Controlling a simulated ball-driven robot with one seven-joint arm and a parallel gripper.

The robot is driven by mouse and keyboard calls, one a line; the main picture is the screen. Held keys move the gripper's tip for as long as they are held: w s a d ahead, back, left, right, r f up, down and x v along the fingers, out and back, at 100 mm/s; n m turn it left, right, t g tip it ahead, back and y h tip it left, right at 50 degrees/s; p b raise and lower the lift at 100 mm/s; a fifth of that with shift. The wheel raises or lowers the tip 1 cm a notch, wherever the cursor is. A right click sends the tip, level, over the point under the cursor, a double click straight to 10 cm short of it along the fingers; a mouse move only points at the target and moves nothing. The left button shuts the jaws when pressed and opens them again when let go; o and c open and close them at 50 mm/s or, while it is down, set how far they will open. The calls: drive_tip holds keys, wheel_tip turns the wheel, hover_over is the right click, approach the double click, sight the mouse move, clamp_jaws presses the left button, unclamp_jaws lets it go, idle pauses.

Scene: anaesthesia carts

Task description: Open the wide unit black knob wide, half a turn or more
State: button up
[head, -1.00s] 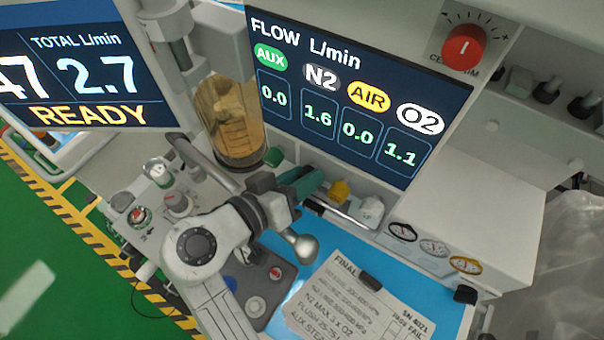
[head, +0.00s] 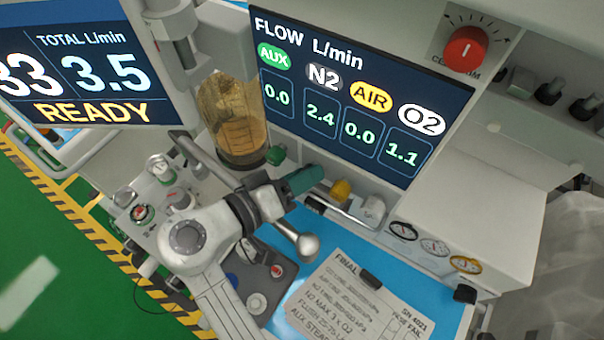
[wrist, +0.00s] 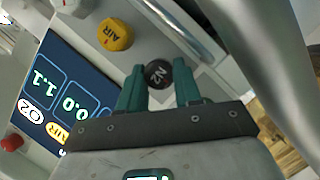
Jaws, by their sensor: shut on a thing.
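The black knob (wrist: 156,74), marked N2, sits between the two teal fingers of my gripper (wrist: 158,84) in the wrist view. The fingers are shut on it, one at each side, and its marked face shows tilted. In the head view my gripper (head: 302,181) is at the row of knobs below the flow display (head: 345,110), and the black knob is hidden there. The display reads N2 2.4, AIR 0.0, O2 1.1 and AUX 0.0.
The yellow AIR knob (wrist: 115,34) and a white knob (head: 370,211) stand beside the black one. A metal rail (head: 335,218) runs just below them. A paper card (head: 350,295) lies on the blue worktop. The amber canister (head: 232,120) is close to my gripper's left.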

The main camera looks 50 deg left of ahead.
drive_tip(key=o, duration=1)
drive_tip(key=shift+o, duration=0.2)
drive_tip(key=shift+s, duration=0.1)
drive_tip(key=b+v, duration=0.2)
drive_tip(key=v, duration=0.8)
drive_tip(key=shift+s, duration=0.3)
drive_tip(key=shift+a, duration=0.1)
